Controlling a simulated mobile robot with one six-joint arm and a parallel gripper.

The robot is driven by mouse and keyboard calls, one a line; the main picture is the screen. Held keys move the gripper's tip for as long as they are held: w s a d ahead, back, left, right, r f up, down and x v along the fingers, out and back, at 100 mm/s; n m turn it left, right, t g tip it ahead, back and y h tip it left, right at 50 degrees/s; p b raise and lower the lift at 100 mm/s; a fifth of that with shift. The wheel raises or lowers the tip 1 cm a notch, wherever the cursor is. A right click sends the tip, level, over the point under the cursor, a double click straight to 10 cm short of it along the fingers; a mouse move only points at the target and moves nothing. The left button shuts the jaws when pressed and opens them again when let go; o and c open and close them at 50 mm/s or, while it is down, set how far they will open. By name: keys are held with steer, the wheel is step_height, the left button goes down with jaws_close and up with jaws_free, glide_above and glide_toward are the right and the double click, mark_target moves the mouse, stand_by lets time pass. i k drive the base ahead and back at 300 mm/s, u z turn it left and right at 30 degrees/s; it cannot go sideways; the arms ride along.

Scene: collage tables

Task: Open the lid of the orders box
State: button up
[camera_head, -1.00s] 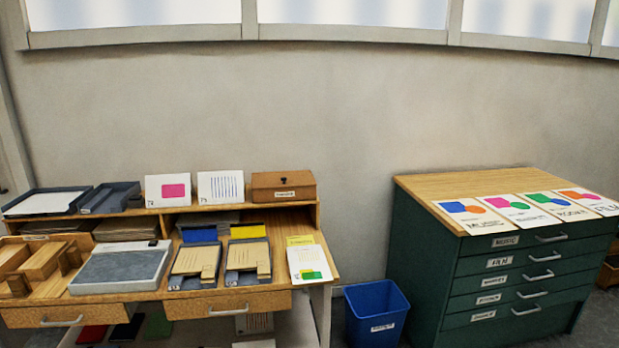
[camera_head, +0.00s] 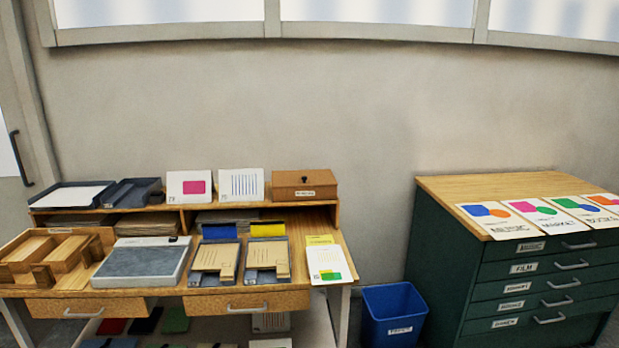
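A brown wooden box (camera_head: 304,186) with a small dark knob on its lid and a white label on its front stands at the right end of the desk's upper shelf (camera_head: 150,211). Its lid is shut. The label is too small to read, so I cannot confirm that this is the orders box. My gripper is not in view.
The desk (camera_head: 345,272) holds a grey slab (camera_head: 143,262), two trays with wooden pieces, and cards. A blue bin (camera_head: 391,315) stands on the floor between the desk and a green drawer cabinet (camera_head: 432,262) with posters on top.

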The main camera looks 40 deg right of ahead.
mark_target(304, 177)
steer(key=u, duration=0.1)
steer(key=i, duration=1)
steer(key=z, duration=0.1)
